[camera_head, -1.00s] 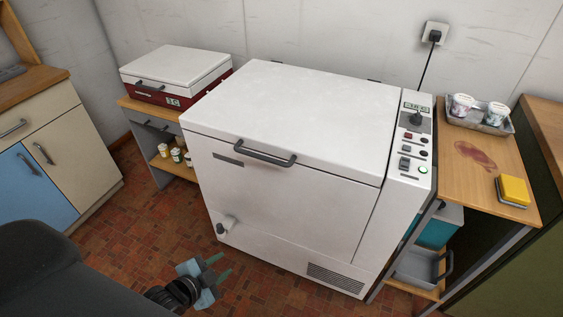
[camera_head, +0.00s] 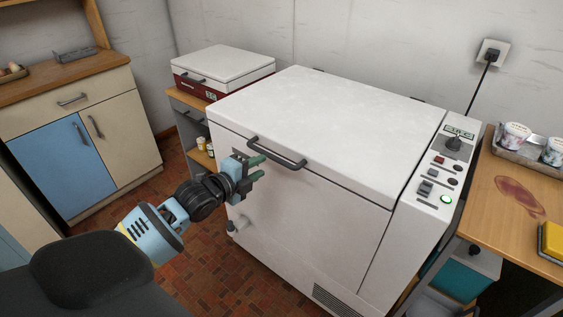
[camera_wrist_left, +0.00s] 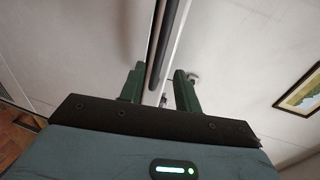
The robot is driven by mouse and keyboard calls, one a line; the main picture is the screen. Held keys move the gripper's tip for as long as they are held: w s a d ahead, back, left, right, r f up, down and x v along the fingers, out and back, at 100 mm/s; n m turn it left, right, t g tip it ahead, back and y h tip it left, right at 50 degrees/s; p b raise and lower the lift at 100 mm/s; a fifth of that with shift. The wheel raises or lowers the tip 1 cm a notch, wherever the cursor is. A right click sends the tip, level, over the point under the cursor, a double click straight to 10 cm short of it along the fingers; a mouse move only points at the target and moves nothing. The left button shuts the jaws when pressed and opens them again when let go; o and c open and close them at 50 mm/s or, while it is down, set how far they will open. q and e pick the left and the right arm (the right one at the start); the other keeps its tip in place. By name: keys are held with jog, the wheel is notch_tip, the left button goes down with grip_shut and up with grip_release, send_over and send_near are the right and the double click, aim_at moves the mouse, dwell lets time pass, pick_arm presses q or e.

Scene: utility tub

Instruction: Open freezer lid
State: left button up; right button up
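The white chest freezer (camera_head: 315,215) stands in the middle of the head view, and its lid (camera_head: 325,108) is shut. A dark bar handle (camera_head: 280,158) is on the lid's front edge. My left gripper (camera_head: 257,167) is in front of the freezer, beside and just below the handle's left part. In the left wrist view, its green fingers (camera_wrist_left: 160,88) are apart, and the dark handle (camera_wrist_left: 165,45) runs up from the gap between them. I cannot tell whether they touch it. My right gripper is not in view.
A smaller white-and-red cooler (camera_head: 222,70) stands on a shelf unit left of the freezer. A control panel (camera_head: 445,165) is at the freezer's right. A wooden side table (camera_head: 480,225) holds a tray with cups and a yellow sponge (camera_head: 552,240). Cabinets (camera_head: 75,140) stand at the left.

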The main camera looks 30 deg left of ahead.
aim_at(273, 159)
pick_arm(q)
jog(key=shift+w+a, duration=0.1)
jog(key=shift+b+x, duration=0.3)
jog(key=shift+x, duration=3.5)
grip_shut()
